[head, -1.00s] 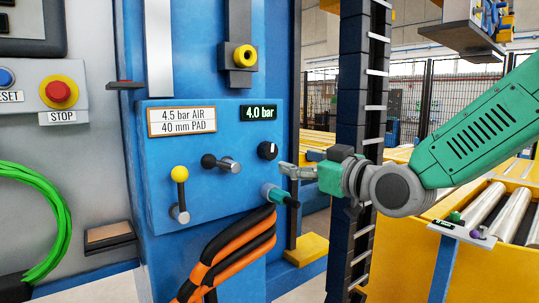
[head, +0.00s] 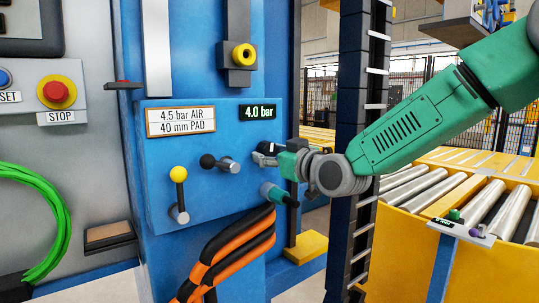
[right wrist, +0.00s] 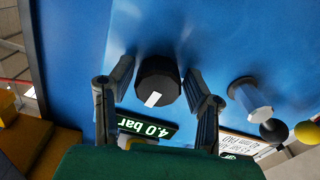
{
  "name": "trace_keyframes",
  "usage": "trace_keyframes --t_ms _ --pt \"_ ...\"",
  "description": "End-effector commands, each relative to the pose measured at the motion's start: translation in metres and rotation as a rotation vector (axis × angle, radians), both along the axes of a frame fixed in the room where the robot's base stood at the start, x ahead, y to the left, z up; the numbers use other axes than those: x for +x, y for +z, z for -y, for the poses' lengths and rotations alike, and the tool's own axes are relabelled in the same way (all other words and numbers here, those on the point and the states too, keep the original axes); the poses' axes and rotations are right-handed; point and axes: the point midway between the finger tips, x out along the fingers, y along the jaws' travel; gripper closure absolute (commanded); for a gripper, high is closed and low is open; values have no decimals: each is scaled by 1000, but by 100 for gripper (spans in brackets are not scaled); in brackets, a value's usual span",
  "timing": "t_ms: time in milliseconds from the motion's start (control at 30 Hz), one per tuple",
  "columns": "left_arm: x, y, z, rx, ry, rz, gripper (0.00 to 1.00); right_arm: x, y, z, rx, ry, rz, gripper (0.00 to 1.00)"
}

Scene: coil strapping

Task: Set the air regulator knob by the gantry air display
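The black air regulator knob (right wrist: 158,78) with a white pointer mark sits on the blue gantry panel (head: 225,185). My right gripper (head: 264,154) is at the knob, which it mostly hides in the head view. In the right wrist view its two fingers (right wrist: 160,88) stand on either side of the knob, with a narrow gap at each side, so it is open. The air display (head: 258,112) reads 4.0 bar. A card (head: 181,121) left of it reads 4.5 bar AIR, 40 mm PAD. My left gripper is not in view.
A yellow-knobbed lever (head: 179,190) and a black-knobbed lever (head: 222,163) stick out left of the gripper. A green-teal connector (head: 276,194) and orange-black hoses (head: 228,250) lie below. A dark rack column (head: 362,100) stands right of the panel.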

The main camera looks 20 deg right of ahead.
Motion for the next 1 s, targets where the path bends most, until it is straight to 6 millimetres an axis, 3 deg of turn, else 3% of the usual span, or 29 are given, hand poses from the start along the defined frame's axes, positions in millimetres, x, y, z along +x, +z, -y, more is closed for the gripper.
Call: trace_keyframes --t_ms 33,67,100,267,533,833,867,900,1000 --pt "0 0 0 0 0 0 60 0 0 0 0 0 0 78" --pt "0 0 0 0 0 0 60 0 0 0 0 0 0 89" --pt "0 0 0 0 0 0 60 0 0 0 0 0 0 93" --pt "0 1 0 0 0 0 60 0 0 0 34 -1 -12 92" --pt "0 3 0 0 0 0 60 0 0 0 303 -1 -110 92" --pt "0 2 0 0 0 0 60 0 0 0 319 -2 -115 92" --pt "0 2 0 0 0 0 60 0 0 0 318 -2 -114 53" --pt "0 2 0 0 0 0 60 0 0 0 318 -2 -114 43" --pt "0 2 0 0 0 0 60 0 0 -1 317 -1 -115 43"
